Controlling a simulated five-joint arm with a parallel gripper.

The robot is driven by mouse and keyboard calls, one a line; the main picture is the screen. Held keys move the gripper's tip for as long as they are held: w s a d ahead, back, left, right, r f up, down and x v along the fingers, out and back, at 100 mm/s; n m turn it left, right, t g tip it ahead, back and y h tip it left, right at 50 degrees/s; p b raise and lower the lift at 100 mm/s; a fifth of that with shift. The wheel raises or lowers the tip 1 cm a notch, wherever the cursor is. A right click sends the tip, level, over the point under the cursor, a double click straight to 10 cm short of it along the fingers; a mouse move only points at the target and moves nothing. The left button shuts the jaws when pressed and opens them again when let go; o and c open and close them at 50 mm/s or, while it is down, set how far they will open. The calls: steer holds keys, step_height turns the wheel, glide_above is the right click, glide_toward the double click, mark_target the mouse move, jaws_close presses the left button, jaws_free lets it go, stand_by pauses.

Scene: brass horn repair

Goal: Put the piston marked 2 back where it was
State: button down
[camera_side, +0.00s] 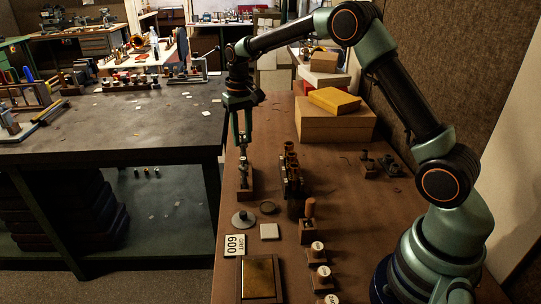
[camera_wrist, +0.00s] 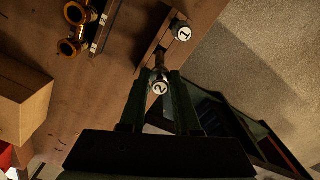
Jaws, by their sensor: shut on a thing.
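The piston marked 2 (camera_wrist: 159,88) is between the fingers of my gripper (camera_wrist: 158,80), its white numbered cap facing the wrist camera. In the side view my gripper (camera_side: 242,154) points straight down, shut on this piston (camera_side: 243,171), which looks upright over the wooden rack (camera_side: 245,190). I cannot tell whether its lower end is in the rack or just above it. The piston marked 1 (camera_wrist: 182,31) is at the same rack (camera_wrist: 148,55) in the wrist view. The brass valve casings (camera_wrist: 71,46) are to the left, apart from my gripper; in the side view the valve block (camera_side: 291,172) is right of the rack.
Boxes (camera_side: 333,121) are stacked behind right. The bench edge runs close left of the rack.

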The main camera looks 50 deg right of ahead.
mark_target(243, 141)
steer(key=shift+f, duration=2.1)
steer(key=c, duration=0.6)
jaws_free()
steer(key=shift+f, duration=0.15)
